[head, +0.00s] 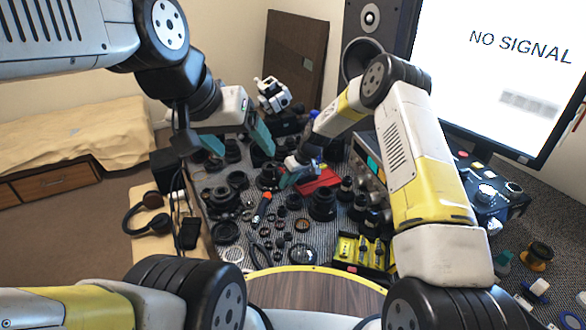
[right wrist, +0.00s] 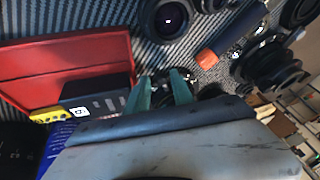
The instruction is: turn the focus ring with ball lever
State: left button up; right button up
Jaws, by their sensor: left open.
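Many black lenses and lens rings stand on the grey striped mat; I cannot tell which one has the focus ring with ball lever, as no ball lever shows clearly. One large dark lens (head: 322,204) stands at the mat's right middle. My left gripper (head: 238,143) is open above the far left part of the mat, over some dark lens parts. My right gripper (head: 289,178) is low over the mat's middle, beside the red tray. In the right wrist view its green fingertips (right wrist: 160,88) are apart, with a dark, partly hidden part near them.
A red tray (head: 317,184) lies right of my right gripper. An orange-handled tool (head: 262,207) lies on the mat. A yellow case (head: 362,252) is at front right, headphones (head: 146,212) at left. A monitor (head: 500,60) and a speaker (head: 371,45) stand behind. The mat is crowded.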

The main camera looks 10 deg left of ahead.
jog(key=shift+r, duration=0.1)
jog(key=v, duration=0.7)
jog(key=shift+r, duration=0.3)
jog(key=shift+s+d, duration=0.1)
jog(key=shift+d, duration=0.1)
jog(key=s+d+r+m+t+h, duration=0.1)
jog(key=s+d+r, duration=0.3)
jog(key=r, duration=0.4)
jog(key=s+d+r+m+t, duration=0.1)
jog(key=s+d+r, duration=0.3)
jog(key=r, duration=0.4)
jog(key=s+d+r+m+h, duration=0.1)
jog(key=s+d+r, duration=0.3)
jog(key=r, duration=0.4)
jog(key=s+d+r+m+t, duration=0.1)
jog(key=s+d+r+m, duration=0.1)
jog(key=s, duration=0.6)
jog(key=s+d+r+m+t, duration=0.1)
jog(key=s+d, duration=0.3)
jog(key=s, duration=0.4)
jog(key=s+d+r+m, duration=0.2)
jog(key=s+d+r, duration=0.1)
jog(key=s, duration=0.5)
jog(key=shift+d+r+m+t+h, duration=0.3)
jog(key=shift+d+r+t, duration=0.05)
jog(key=shift+r+t, duration=0.1)
